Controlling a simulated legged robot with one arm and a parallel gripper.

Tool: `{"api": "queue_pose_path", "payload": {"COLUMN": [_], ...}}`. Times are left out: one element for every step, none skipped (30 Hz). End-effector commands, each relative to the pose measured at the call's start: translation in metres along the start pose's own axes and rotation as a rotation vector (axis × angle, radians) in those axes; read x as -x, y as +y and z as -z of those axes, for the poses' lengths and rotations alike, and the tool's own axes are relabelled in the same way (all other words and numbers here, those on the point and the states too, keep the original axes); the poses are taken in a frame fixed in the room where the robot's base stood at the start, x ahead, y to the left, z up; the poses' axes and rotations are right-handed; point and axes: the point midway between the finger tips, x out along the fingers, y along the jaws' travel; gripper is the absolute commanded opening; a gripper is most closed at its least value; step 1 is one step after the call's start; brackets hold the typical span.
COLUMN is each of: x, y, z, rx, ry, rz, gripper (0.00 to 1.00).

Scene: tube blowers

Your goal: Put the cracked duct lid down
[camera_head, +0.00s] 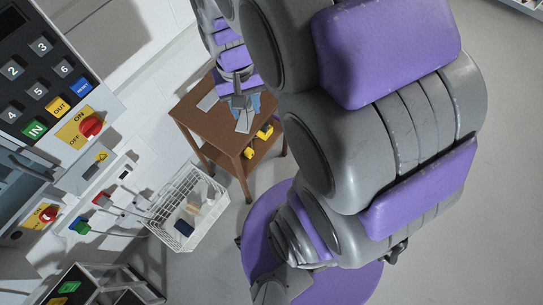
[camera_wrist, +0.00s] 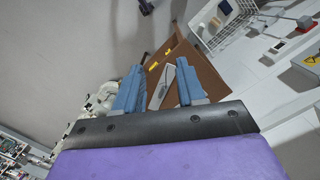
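A flat pale grey piece, possibly the cracked duct lid, lies on the brown wooden table (camera_head: 190,117) and shows in the head view (camera_head: 208,101). A pale grey flat piece (camera_wrist: 158,88) also shows between my fingers in the wrist view, seemingly on the tabletop beyond them. I cannot make out a crack. My gripper (camera_wrist: 158,84) points down at the table, its two blue fingers wide apart with nothing clearly clamped between them. In the head view my gripper (camera_head: 247,108) is over the table's right part, and another grey flat shape beside it is partly hidden.
Yellow objects (camera_head: 263,132) sit on the table's lower shelf. A white wire basket (camera_head: 184,233) with a few items hangs or stands left of the table. A control panel with a keypad (camera_head: 38,75) and red knobs is at the left. Open floor lies right.

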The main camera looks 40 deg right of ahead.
Motion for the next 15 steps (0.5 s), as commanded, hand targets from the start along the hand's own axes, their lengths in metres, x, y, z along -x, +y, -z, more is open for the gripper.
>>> {"api": "queue_pose_path", "payload": {"x": [0.005,0.007,0.009,0.01,0.012,0.012,0.012,0.012,0.012,0.012,0.011,0.01,0.009,0.009,0.008], "y": [-0.001,0.0,0.0,0.0,0.001,0.002,0.002,0.003,0.005,0.006,0.007,0.009,0.009,0.01,0.011], "z": [-0.021,-0.033,-0.047,-0.058,-0.068,-0.082,-0.093,-0.102,-0.114,-0.122,-0.129,-0.137,-0.142,-0.147,-0.151], "rx": [0.035,0.054,0.082,0.102,0.122,0.148,0.167,0.185,0.209,0.224,0.238,0.255,0.266,0.275,0.284], "ry": [-0.002,-0.008,-0.01,-0.013,-0.015,-0.021,-0.026,-0.029,-0.033,-0.037,-0.039,-0.042,-0.045,-0.047,-0.049], "rz": [0.0,-0.001,-0.002,-0.002,-0.002,-0.002,-0.003,-0.004,-0.005,-0.006,-0.007,-0.008,-0.009,-0.01,-0.011], "gripper": [0.39,0.39,0.39,0.39,0.39,0.39,0.39,0.39,0.39,0.39,0.39,0.39,0.39,0.39,0.39]}}
